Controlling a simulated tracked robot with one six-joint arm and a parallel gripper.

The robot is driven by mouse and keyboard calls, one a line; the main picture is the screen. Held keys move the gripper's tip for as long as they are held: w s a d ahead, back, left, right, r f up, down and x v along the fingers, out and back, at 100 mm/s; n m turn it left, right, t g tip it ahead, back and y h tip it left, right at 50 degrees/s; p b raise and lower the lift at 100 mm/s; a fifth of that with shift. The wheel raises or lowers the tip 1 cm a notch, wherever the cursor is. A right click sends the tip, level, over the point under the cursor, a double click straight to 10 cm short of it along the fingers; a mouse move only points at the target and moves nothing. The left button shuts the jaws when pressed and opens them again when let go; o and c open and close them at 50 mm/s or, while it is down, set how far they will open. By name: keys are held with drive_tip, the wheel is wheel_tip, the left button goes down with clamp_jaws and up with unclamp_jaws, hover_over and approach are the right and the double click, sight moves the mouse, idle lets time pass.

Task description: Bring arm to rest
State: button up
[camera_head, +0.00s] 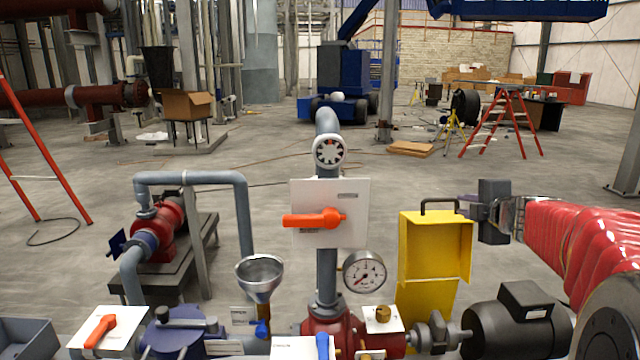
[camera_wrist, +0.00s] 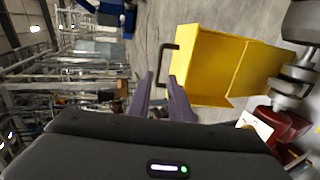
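My arm (camera_head: 575,235), in a red ribbed sleeve, reaches in from the right edge of the head view. My gripper (camera_head: 474,208) is at its end, pointing left, beside the upper right of a yellow box. In the wrist view the two dark fingers of my gripper (camera_wrist: 163,78) stand apart with a gap between them. Nothing is seen between them. The yellow box (camera_head: 436,245) has a black handle on top and also shows in the wrist view (camera_wrist: 215,65), just right of the fingers. I cannot tell how far the gripper is from it.
A white panel with an orange lever (camera_head: 315,220), a pressure gauge (camera_head: 364,272), a funnel (camera_head: 261,275) and a black motor (camera_head: 518,325) stand in front. A red pump (camera_head: 165,230) is on a stand at left. Open floor lies behind, with a red stepladder (camera_head: 505,120) farther back.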

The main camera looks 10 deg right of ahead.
drive_tip(key=s+d+f+m+g+h, duration=0.2)
drive_tip(key=s+d+f+m+h, duration=0.2)
drive_tip(key=s+d+m+h, duration=0.25)
drive_tip(key=s+a+f+m+g, duration=0.3)
drive_tip(key=s+f+m+g, duration=0.1)
drive_tip(key=s+m, duration=0.45)
drive_tip(key=s+a+f+y, duration=0.2)
drive_tip(key=s+a, duration=0.5)
drive_tip(key=a, duration=0.3)
drive_tip(key=s+a+f+m+g+y, duration=0.1)
drive_tip(key=s+a+f+y, duration=0.1)
drive_tip(key=s+a, duration=0.4)
drive_tip(key=s+a+f+m+g+y, duration=0.1)
drive_tip(key=s+a+f+y, duration=0.2)
drive_tip(key=s+a, duration=0.4)
drive_tip(key=a, duration=0.6)
drive_tip(key=shift+s+a+y, duration=0.3)
drive_tip(key=shift+y, duration=0.05)
